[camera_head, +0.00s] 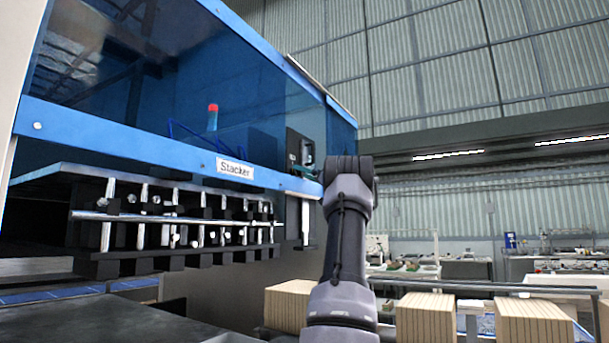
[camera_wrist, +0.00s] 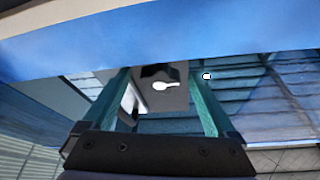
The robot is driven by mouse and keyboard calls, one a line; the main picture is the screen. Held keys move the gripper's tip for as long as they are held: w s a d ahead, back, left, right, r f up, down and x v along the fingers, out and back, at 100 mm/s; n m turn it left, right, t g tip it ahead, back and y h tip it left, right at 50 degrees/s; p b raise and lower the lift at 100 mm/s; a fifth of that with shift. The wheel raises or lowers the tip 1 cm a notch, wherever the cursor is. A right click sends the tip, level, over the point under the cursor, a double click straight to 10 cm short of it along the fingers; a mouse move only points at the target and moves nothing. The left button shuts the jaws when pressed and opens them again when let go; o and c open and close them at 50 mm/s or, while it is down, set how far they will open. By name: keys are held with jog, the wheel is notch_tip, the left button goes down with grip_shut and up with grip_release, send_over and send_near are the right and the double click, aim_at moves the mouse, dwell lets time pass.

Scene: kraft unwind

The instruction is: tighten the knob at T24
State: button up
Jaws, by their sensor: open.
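In the wrist view, a small white knob-like part (camera_wrist: 161,86) with a short arm shows on a grey plate (camera_wrist: 176,102), under a black block. I cannot read a T24 mark, so I cannot tell whether this is the T24 knob. My gripper (camera_wrist: 160,74) is open, its two green fingers on either side of that part in the picture, with nothing held. The gap in depth is unclear. In the head view, my gripper (camera_head: 308,171) is mostly hidden by my arm, its green tip by a dark panel (camera_head: 293,148) on the blue machine.
The blue machine (camera_head: 130,148) with a "Stacker" label (camera_head: 235,169) fills the left. Below it runs a row of rods and black blocks (camera_head: 165,227). A blue edge (camera_wrist: 150,38) crosses above my fingers. Cardboard stacks (camera_head: 427,318) stand at the lower right.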

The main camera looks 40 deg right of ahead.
jog(key=c, duration=1.4)
jog(key=shift+a+r+m+h, duration=0.15)
jog(key=shift+m+h, duration=0.45)
jog(key=shift+m, duration=0.6)
jog(key=o, duration=1.4)
jog(key=v, duration=1.1)
jog(key=shift+w, duration=0.1)
jog(key=shift+c, duration=0.2)
